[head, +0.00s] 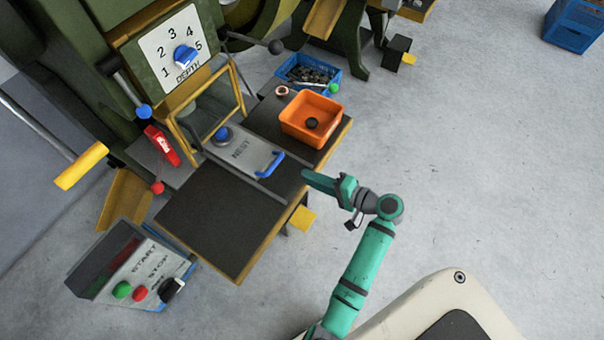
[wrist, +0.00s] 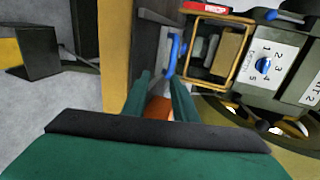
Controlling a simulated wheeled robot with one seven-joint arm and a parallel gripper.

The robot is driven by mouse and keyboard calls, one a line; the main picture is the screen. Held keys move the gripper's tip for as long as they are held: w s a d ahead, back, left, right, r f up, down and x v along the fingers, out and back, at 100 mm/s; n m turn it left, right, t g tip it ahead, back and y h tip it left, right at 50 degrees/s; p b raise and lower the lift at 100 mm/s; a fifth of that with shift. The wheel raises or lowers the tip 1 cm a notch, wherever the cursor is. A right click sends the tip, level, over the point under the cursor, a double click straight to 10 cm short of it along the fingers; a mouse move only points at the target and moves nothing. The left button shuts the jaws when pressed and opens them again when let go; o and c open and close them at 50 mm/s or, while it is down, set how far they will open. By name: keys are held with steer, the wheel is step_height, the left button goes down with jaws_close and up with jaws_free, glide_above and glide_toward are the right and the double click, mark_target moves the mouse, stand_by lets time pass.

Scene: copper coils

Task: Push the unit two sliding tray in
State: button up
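The sliding tray (head: 243,150) is a grey plate marked NEST with a round blue-topped piece on it. It lies between dark rails on the press table. Its blue handle (head: 271,165) is at the end away from the press, near the table's front edge. The handle also shows in the wrist view (wrist: 174,55), ahead of the fingers. My green gripper (head: 314,181) is just right of the handle in the head view, apart from it. In the wrist view its two fingers (wrist: 160,92) are apart, with no object held between them.
An orange bin (head: 322,138) with a dark round piece stands on the table behind the gripper. The yellow guard frame (head: 240,82) is by the press, below a depth dial (head: 185,56). A START/STOP box (head: 140,268) is at lower left.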

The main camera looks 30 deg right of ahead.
mark_target(274, 164)
steer(key=w+a, duration=0.1)
steer(key=w+a+r+t, duration=0.1)
steer(key=shift+a, duration=0.4)
steer(key=shift+w+a, duration=0.15)
steer(key=shift+w, duration=0.05)
steer(key=x, duration=1)
steer(key=shift+w+a, duration=0.1)
steer(key=shift+a, duration=0.05)
steer(key=shift+a, duration=0.1)
steer(key=shift+c, duration=0.3)
jaws_close()
